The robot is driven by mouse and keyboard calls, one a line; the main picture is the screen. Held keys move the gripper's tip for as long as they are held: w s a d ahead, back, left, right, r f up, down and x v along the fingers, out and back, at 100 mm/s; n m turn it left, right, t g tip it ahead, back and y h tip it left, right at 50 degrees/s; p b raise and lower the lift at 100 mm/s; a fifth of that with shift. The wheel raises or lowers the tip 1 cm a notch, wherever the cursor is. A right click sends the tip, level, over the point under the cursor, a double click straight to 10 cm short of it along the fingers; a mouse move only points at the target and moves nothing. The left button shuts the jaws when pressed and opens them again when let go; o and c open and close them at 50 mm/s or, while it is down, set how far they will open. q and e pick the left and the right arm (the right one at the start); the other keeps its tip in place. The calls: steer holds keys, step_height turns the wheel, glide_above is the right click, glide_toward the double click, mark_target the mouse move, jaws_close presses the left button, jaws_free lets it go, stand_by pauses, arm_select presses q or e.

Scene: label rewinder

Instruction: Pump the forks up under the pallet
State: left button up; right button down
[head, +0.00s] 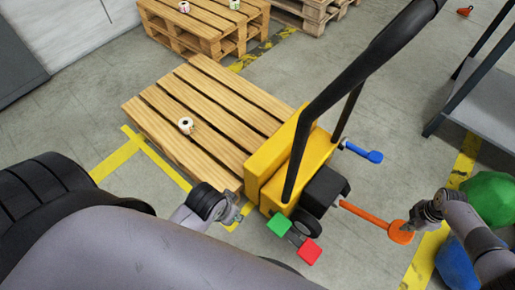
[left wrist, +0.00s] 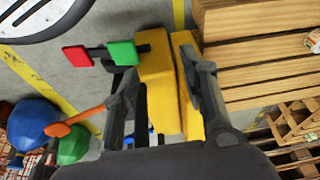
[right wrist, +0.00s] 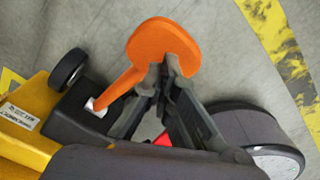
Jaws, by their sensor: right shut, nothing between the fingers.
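A wooden pallet (head: 215,95) lies on the floor with a small label roll (head: 186,125) on it. The yellow pallet truck (head: 290,155) stands at its near end; its forks are hidden under the boards. The truck has a tall black handle (head: 350,80), an orange pedal (head: 400,232), a blue pedal (head: 375,156), a green pedal (head: 278,224) and a red pedal (head: 309,251). My right gripper (head: 416,222) is shut and empty, its tips at the orange pedal's round end (right wrist: 160,45). My left gripper (head: 238,212) is open and empty beside the truck's yellow body.
Green (head: 490,195) and blue (head: 455,265) rounded objects lie by my right arm. A grey shelf (head: 485,110) stands at the right. More pallets (head: 205,25) are at the back. Yellow floor lines (head: 115,160) border the pallet. Bare floor lies between truck and shelf.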

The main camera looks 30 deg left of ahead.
step_height(320, 180, up, 3)
steer(key=p, duration=0.2)
steer(key=shift+p, duration=0.4)
arm_select(q)
steer(key=s+f+g+p, duration=0.1)
steer(key=s+f, duration=0.6)
steer(key=f, duration=1.1)
steer(key=shift+a+p, duration=0.4)
steer(key=shift+p, duration=0.45)
arm_select(e)
step_height(320, 180, up, 3)
steer(key=shift+f, duration=0.15)
arm_select(q)
steer(key=shift+f, duration=0.1)
